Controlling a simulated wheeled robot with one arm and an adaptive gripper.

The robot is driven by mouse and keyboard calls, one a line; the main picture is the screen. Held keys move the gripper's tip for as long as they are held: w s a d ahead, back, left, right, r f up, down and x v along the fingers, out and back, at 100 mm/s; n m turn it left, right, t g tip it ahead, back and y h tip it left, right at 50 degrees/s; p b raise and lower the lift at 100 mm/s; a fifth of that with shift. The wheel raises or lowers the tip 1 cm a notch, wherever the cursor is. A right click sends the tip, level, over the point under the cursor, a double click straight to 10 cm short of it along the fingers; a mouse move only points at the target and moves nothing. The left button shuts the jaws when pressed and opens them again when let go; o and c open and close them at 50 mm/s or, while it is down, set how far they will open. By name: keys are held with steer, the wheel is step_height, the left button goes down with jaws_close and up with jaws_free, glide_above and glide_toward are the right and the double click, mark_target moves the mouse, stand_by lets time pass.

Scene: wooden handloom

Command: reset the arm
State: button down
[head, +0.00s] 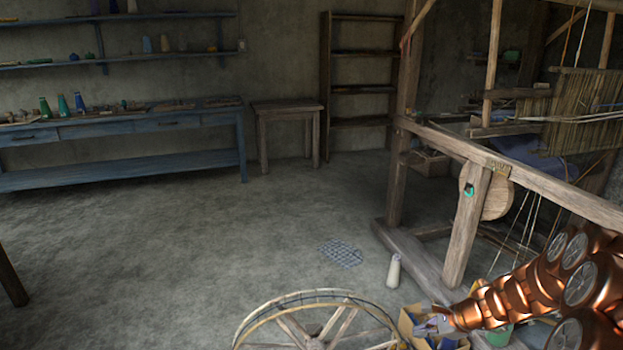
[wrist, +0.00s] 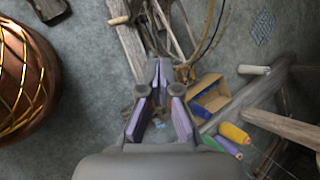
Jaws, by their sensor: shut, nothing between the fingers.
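My copper-coloured arm comes in from the lower right in the head view. My gripper (head: 440,322) is at its end, low beside the loom, and is small and hard to make out there. In the wrist view my gripper (wrist: 159,72) shows its purple-padded fingers, with the tips together and nothing held. Beyond the tips are the floor and some wooden bars.
The wooden loom (head: 465,220) stands close to my arm. A blue workbench (head: 120,165) lines the wall.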

steer(key=s+a+r+n+g+p, duration=0.2)
steer(key=s+a+r+n+p, duration=0.25)
steer(key=s+a+r, duration=0.4)
steer(key=s+a+r+n+g+p, duration=0.25)
steer(key=s+a+r+n, duration=0.3)
steer(key=r, duration=0.55)
steer(key=s+d+r+n+h+p, duration=0.1)
steer(key=s+r+n+h+p, duration=0.1)
steer(key=s, duration=0.5)
steer(key=s+d+r+n+g+h+p, duration=0.1)
steer(key=s+r+n+p, duration=0.3)
steer(key=s+r, duration=0.3)
steer(key=s+d+r+n+g+h+p, duration=0.1)
steer(key=s+r+n+h+p, duration=0.1)
steer(key=s+r, duration=0.3)
steer(key=s+n, duration=0.1)
steer(key=s, duration=0.2)
steer(key=shift+s+d+h+p, duration=0.25)
steer(key=shift+s+h+p, duration=0.05)
steer(key=shift+s+p, duration=0.1)
